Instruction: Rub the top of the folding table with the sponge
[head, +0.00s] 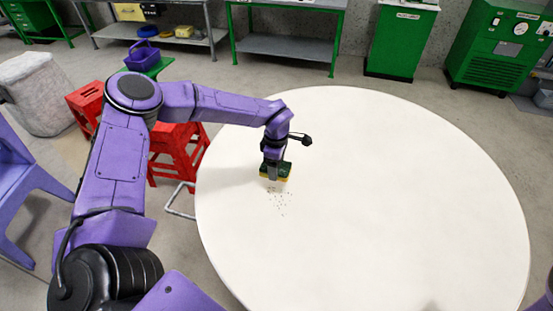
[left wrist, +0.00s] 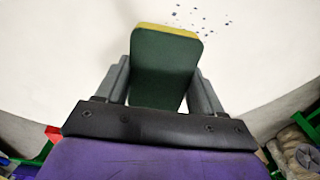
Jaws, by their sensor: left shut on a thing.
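The folding table (head: 370,200) has a round white top that fills the middle of the head view. My left gripper (head: 272,171) is over its left part, pointing down, and is shut on the sponge (head: 286,170). The sponge is dark green with a yellow layer facing the table. In the left wrist view the sponge (left wrist: 165,65) sits between the two grey fingers of the gripper (left wrist: 162,88). I cannot tell whether the yellow side touches the table. Dark specks (head: 280,201) lie on the top just in front of the sponge. My right gripper is out of view.
Red step stools (head: 175,150) stand close by the table's left edge, near my left arm. A blue-violet basket (head: 142,57) is behind them. Green cabinets (head: 401,40) and workbenches line the back. The rest of the tabletop is clear.

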